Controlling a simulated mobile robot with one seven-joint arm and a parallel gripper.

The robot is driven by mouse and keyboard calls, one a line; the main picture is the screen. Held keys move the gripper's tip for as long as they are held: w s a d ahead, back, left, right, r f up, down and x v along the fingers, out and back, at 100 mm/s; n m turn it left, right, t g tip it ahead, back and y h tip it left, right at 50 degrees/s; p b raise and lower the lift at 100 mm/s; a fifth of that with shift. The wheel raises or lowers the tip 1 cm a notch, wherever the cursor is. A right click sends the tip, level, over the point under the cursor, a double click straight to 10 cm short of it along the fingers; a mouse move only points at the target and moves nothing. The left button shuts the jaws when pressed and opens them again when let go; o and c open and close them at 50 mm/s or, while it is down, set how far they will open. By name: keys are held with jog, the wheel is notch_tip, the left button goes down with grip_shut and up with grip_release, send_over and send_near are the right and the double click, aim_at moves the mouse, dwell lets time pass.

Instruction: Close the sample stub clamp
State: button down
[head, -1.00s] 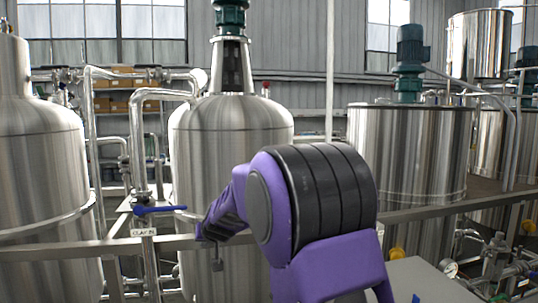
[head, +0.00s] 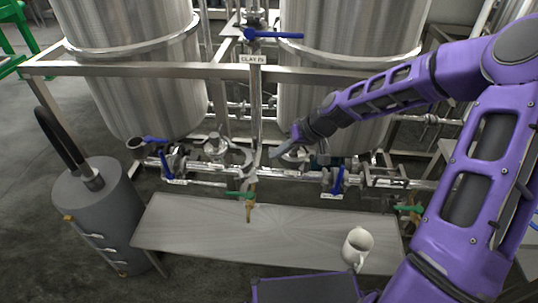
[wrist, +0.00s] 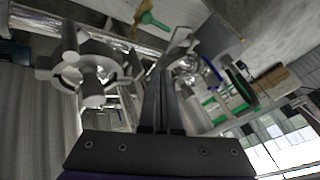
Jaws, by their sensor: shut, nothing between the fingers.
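My gripper (head: 279,152) is shut and empty in the head view, reaching in from the right to the pipework in front of the tanks. In the wrist view its dark fingers (wrist: 162,98) lie together. A grey lobed fitting (wrist: 88,68), which looks like a clamp, is left of the fingers in the wrist view, apart from them. In the head view a grey curved fitting (head: 243,165) sits on the pipe, left of the fingertips, above a brass tap (head: 249,208) with a green handle. I cannot tell which fitting is the sample stub clamp or how far it stands open.
Blue-handled valves (head: 338,180) sit along the pipe run, and a steel rail (head: 330,70) crosses above. Below is a metal bench (head: 190,235) with a white mug (head: 357,246) at its right. A grey cylinder with a black hose (head: 100,215) stands at left.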

aim_at(249, 157)
jog(key=x, duration=0.9)
jog(key=shift+b, duration=0.45)
jog(key=shift+s, duration=0.1)
